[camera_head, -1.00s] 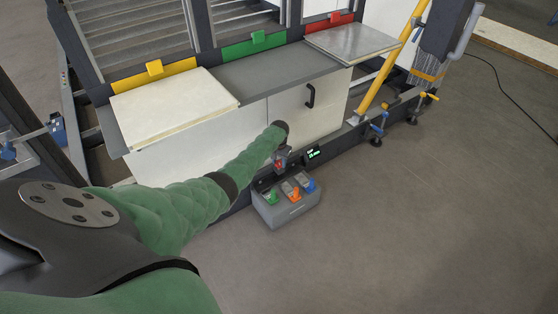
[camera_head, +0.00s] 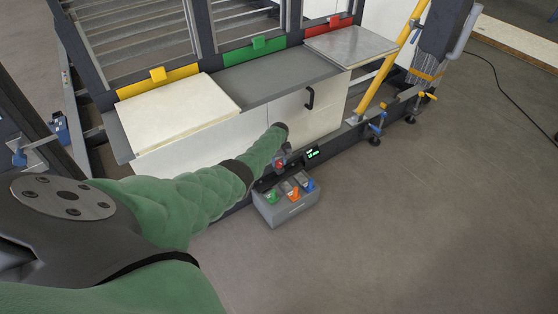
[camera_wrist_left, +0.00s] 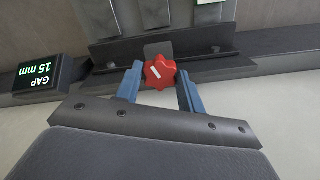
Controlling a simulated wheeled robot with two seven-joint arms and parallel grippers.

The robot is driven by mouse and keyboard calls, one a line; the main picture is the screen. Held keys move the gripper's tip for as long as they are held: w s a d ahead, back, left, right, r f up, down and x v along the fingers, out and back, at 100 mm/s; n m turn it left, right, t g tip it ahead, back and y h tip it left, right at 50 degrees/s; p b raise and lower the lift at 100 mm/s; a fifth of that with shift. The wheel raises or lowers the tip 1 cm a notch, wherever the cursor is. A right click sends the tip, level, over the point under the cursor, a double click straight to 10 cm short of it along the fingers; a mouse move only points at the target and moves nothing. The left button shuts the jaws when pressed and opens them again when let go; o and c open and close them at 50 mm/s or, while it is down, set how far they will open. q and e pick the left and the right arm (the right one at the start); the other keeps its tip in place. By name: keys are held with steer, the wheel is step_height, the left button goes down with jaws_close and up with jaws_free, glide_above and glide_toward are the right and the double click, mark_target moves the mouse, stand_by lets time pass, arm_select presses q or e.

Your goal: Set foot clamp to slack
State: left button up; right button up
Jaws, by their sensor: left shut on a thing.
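A red lobed knob (camera_wrist_left: 159,72) with a white mark sits on a small bracket in the left wrist view. My left gripper (camera_wrist_left: 157,84) has its two blue fingers on either side of the knob and is shut on it. In the head view, my left gripper (camera_head: 279,160) is at the low dark rail, with the red knob small and partly hidden there. My right gripper is in neither view. No foot clamp label is readable.
A grey box (camera_head: 289,210) with green, orange and blue pedals stands on the floor just below the knob. White panels and a cabinet door with a black handle (camera_head: 309,97) are behind. Clamps (camera_head: 376,125) sit along the rail at right.

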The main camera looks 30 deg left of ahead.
arm_select(q)
steer(key=n, duration=0.2)
steer(key=shift+w+r+n+p, duration=0.1)
steer(key=shift+r+n+p, duration=0.05)
steer(key=shift+n+p, duration=0.2)
steer(key=n, duration=0.3)
steer(key=shift+n, duration=0.35)
steer(key=n, duration=0.4)
steer(key=shift+p, duration=0.3)
steer(key=shift+n, duration=0.9)
steer(key=o, duration=1)
steer(key=shift+c, duration=0.2)
